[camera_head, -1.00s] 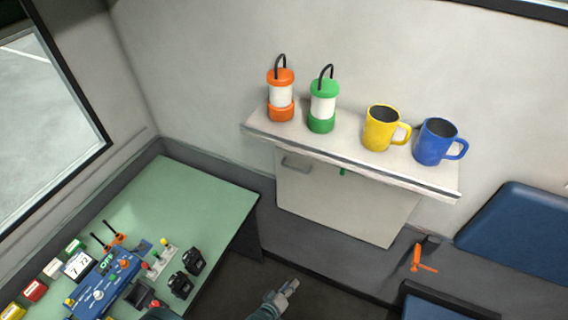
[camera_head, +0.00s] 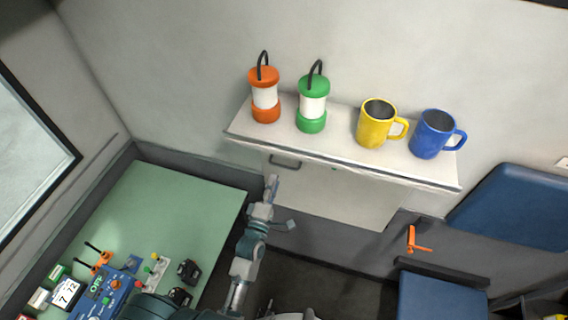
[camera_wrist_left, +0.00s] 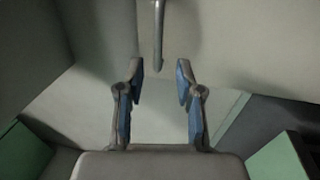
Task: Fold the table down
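The folded table is a pale flat panel (camera_head: 345,200) hanging on the wall under the shelf. A grey bar handle (camera_head: 285,161) sits near its upper left; the handle also shows in the left wrist view (camera_wrist_left: 158,35), at the top middle. My left gripper (camera_head: 270,183) is just below the handle in the head view. In the left wrist view my left gripper (camera_wrist_left: 159,80) is open with nothing between its fingers, and the handle lies ahead of the gap, apart from the fingertips. My right gripper does not show clearly.
A white shelf (camera_head: 330,150) above the panel holds an orange lantern (camera_head: 265,96), a green lantern (camera_head: 312,105), a yellow mug (camera_head: 376,124) and a blue mug (camera_head: 433,135). A green desk (camera_head: 185,205) stands left. A blue seat (camera_head: 440,300) and orange lever (camera_head: 412,240) are right.

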